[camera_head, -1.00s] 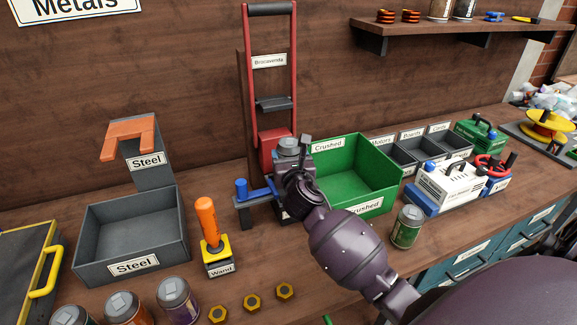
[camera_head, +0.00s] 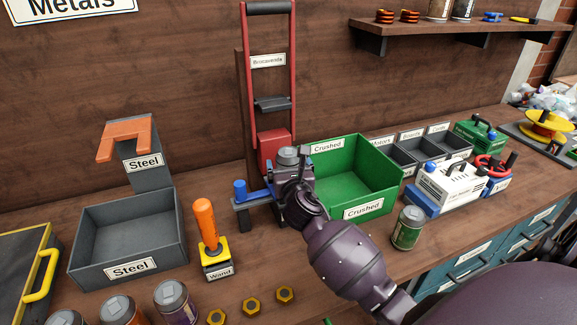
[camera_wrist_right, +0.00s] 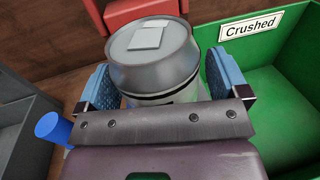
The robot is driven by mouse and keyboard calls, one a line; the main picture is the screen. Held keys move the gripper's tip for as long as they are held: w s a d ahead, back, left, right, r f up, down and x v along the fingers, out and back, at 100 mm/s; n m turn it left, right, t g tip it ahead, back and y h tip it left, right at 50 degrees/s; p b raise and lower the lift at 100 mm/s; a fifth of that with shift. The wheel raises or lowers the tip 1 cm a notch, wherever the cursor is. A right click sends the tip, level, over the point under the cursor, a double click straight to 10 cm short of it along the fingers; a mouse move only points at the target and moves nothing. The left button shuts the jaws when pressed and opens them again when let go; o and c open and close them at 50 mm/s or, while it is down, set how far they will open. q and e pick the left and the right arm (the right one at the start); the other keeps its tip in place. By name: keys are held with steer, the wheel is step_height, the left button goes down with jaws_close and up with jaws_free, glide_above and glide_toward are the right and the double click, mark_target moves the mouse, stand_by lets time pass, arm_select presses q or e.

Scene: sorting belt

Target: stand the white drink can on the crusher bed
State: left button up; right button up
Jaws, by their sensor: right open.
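The drink can (camera_head: 287,156) stands upright at the crusher, in front of its red block (camera_head: 274,146). In the right wrist view the can (camera_wrist_right: 155,62) shows a silver lid with a tab and a strip of pale side; its base is hidden. My right gripper (camera_head: 291,180) is around the can, with one blue-padded finger on each side. In the wrist view the gripper (camera_wrist_right: 157,82) is open, with small gaps beside the can. The crusher bed is mostly hidden behind my gripper. My left gripper is not in view.
The green Crushed bin (camera_head: 377,170) is close to the right of my gripper. A green can (camera_head: 407,228) stands in front of it. The wand (camera_head: 208,232), grey Steel bin (camera_head: 172,232), several cans and brass nuts (camera_head: 285,295) are to the left and front.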

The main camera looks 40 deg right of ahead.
steer(key=shift+r, duration=0.2)
arm_select(q)
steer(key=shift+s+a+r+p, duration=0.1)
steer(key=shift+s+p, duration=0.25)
steer(key=shift+p, duration=0.15)
arm_select(e)
steer(key=v, duration=1.2)
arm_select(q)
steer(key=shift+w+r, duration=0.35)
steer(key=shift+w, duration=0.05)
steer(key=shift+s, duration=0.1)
